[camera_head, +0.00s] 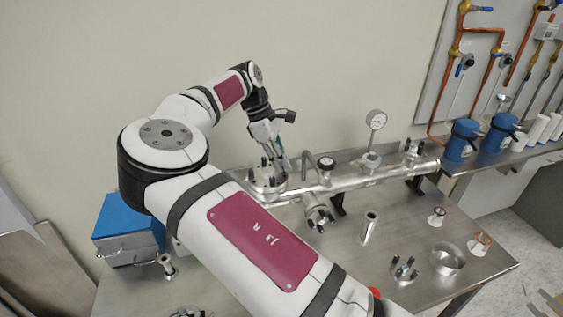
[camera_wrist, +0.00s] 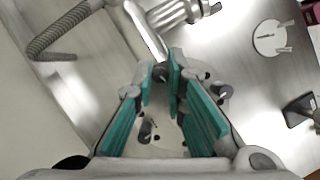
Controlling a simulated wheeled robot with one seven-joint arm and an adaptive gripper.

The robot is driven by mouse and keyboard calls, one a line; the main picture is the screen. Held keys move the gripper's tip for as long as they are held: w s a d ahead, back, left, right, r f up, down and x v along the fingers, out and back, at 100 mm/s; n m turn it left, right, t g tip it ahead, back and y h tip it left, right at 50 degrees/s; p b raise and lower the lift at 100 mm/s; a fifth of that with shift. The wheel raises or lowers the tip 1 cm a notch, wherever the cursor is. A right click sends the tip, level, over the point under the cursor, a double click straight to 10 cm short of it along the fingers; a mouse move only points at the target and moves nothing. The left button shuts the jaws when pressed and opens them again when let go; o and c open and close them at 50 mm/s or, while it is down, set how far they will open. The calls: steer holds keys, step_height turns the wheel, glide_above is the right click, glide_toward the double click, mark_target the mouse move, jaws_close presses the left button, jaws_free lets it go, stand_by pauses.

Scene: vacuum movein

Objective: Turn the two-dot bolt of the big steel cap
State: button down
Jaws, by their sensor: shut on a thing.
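The big steel cap (camera_head: 262,184) sits at the left end of the horizontal steel pipe, with dark bolts standing up from it. In the wrist view the cap (camera_wrist: 168,148) lies beneath my fingers, with dark dots on its face. My gripper (camera_head: 281,163) reaches down onto the cap from above. In the wrist view my gripper (camera_wrist: 161,75) has its teal-padded fingers shut on a dark bolt (camera_wrist: 160,72) at the cap's edge. The dots beside this bolt are too small to count. Other bolts (camera_wrist: 146,131) stand clear of the pads, partly hidden by my fingers.
A pressure gauge (camera_head: 376,120) and a valve knob (camera_head: 326,162) rise from the pipe (camera_head: 350,182). A blue box (camera_head: 128,232) stands at the left. A steel ring (camera_head: 446,259) and small fittings lie on the right of the bench, with bare metal between them.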

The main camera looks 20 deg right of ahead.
steer(key=shift+a+f, duration=0.1)
stand_by(0.4)
steer(key=c, duration=1.6)
jaws_free()
steer(key=shift+c, duration=0.2)
steer(key=v, duration=1.2)
